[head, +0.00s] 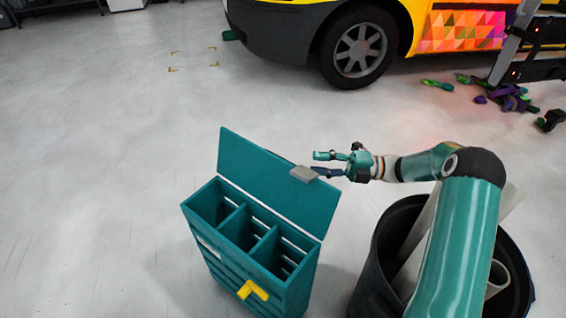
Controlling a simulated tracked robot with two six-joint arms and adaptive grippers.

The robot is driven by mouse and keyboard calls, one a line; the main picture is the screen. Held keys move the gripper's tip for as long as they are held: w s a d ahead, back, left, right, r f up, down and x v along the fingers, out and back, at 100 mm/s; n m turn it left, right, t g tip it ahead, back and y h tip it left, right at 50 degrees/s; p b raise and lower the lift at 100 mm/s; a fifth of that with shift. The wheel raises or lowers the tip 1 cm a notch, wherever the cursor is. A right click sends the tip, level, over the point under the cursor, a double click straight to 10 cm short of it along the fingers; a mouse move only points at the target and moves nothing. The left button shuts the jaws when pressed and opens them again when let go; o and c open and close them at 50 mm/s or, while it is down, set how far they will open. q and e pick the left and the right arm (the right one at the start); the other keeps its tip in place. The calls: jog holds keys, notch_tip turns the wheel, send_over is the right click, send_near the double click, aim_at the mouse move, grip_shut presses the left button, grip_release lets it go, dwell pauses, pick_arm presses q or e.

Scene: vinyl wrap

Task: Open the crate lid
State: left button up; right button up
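The teal crate (205,262) stands on the floor at lower centre, with three empty-looking compartments. Its lid (265,180) stands up, tilted back along the crate's far side, so the top is uncovered. A yellow handle (252,291) is on the crate's front. My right gripper (317,164) is at the right part of the lid's upper edge, its two fingers spread apart. A small grey plate (304,174) shows at the lower finger's tip against the lid edge; I cannot tell which it belongs to. My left gripper is out of view.
A black bin (377,268) with pale rolls stands right of the crate, under my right arm. A yellow vehicle with a dark wheel (360,50) is behind. Colourful scraps (508,96) lie at upper right. The floor on the left is clear.

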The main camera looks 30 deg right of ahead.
aim_at(283, 162)
jog(key=b+x, duration=0.1)
jog(key=x, duration=0.9)
jog(key=shift+s, duration=0.1)
grip_shut()
jog(key=shift+f, duration=0.1)
